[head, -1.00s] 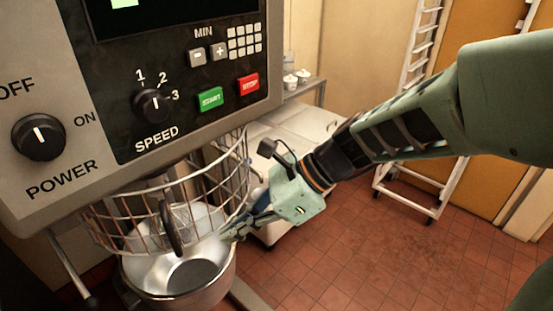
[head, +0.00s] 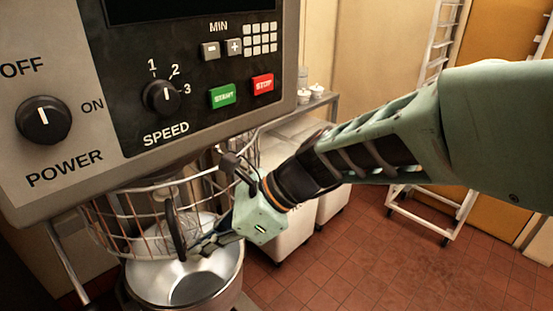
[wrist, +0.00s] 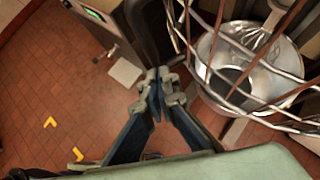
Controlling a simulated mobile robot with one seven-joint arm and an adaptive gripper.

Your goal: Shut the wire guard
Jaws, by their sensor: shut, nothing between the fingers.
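The wire guard (head: 125,232) is a curved cage of metal wires below the mixer's control panel. It also shows at the right of the wrist view (wrist: 222,88). A dark curved handle stands at its front. A steel bowl (head: 225,295) sits under the guard, with a whisk (wrist: 262,38) above it in the wrist view. My gripper (head: 203,246) is shut and empty, its tips close beside the handle and over the bowl's rim. It also shows in the wrist view (wrist: 157,80), beside the wires. I cannot tell whether it touches the handle or wires.
The mixer's control panel (head: 190,85) overhangs the guard. White bins (head: 292,238) stand behind my gripper, near a shelf with small white items. A white ladder (head: 425,212) leans at the back right. The red tiled floor (head: 350,275) is open at the lower right.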

